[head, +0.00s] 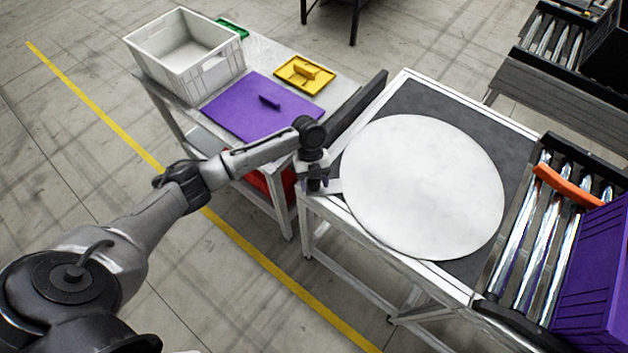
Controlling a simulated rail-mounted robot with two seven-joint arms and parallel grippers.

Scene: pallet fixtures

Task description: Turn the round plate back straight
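The round plate (424,187) is a large white disc lying flat on a dark-topped table with a white frame (417,88). A small light tab (334,186) shows at the plate's left edge, right by my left gripper (322,188). The gripper points down at the table's left corner, at or very close to this tab. I cannot tell whether its fingers are open, shut or touching the tab. My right gripper is not in view.
Left of the plate, a side table carries a grey crate (188,52), a purple panel (250,112) with a handle and a yellow piece (305,74). A dark upright board (357,110) stands between the tables. Roller conveyors (540,225) and a purple crate (598,285) are at right.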

